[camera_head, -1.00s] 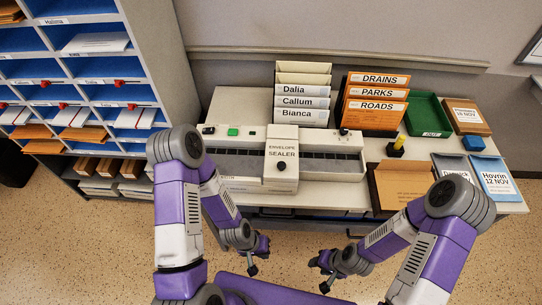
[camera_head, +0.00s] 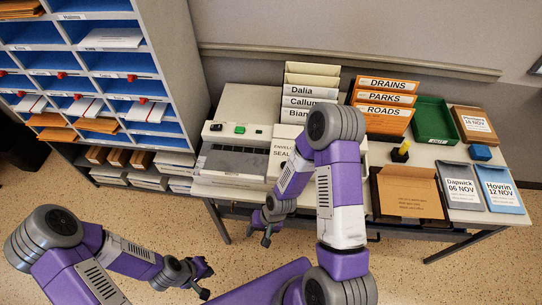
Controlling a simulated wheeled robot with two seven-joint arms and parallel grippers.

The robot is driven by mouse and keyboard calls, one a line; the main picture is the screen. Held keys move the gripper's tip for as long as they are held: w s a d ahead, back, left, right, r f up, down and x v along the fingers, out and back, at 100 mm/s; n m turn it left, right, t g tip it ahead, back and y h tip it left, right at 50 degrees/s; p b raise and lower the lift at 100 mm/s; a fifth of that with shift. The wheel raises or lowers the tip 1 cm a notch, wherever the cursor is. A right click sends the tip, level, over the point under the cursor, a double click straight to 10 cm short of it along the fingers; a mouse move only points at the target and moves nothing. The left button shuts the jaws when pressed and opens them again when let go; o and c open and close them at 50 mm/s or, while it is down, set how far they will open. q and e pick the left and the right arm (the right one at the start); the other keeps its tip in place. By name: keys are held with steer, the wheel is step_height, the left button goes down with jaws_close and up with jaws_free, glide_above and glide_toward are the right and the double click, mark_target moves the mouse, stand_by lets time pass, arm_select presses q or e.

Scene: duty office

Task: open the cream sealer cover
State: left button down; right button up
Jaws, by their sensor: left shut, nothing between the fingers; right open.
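The cream envelope sealer (camera_head: 216,174) stands on the table, left of the middle. Its cream cover block (camera_head: 284,143), labelled "ENVELOPE SEALER", is partly hidden behind my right arm. The cover looks down on the machine, but its front part is hidden. A green button (camera_head: 240,129) shows on the sealer's back strip. My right gripper (camera_head: 267,237) is open and empty, just in front of the sealer's front edge in the picture. My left gripper (camera_head: 205,283) is shut and empty, low in the picture over the floor, well clear of the sealer.
A blue pigeonhole shelf (camera_head: 152,60) stands to the left.

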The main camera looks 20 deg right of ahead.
steer(key=w+d+r+m+p, duration=0.2)
steer(key=w+r, duration=0.3)
steer(key=r, duration=0.1)
steer(key=m+h, duration=0.4)
steer(key=m, duration=0.4)
glide_toward(286, 157)
steer(key=s+a, duration=0.1)
steer(key=s+a+r, duration=0.1)
steer(key=s+a, duration=0.1)
steer(key=shift+s+r, duration=0.3)
steer(key=shift+s, duration=0.1)
steer(key=shift+d+f+m, duration=0.15)
steer(key=shift+f+m, duration=0.05)
steer(key=shift+m, duration=0.1)
arm_select(q)
step_height(286, 157, up, 2)
steer(key=shift+r+b, duration=0.2)
steer(key=shift+b, duration=0.4)
arm_select(e)
step_height(286, 157, down, 7)
steer(key=shift+r, duration=0.1)
steer(key=shift+c, duration=0.5)
jaws_close()
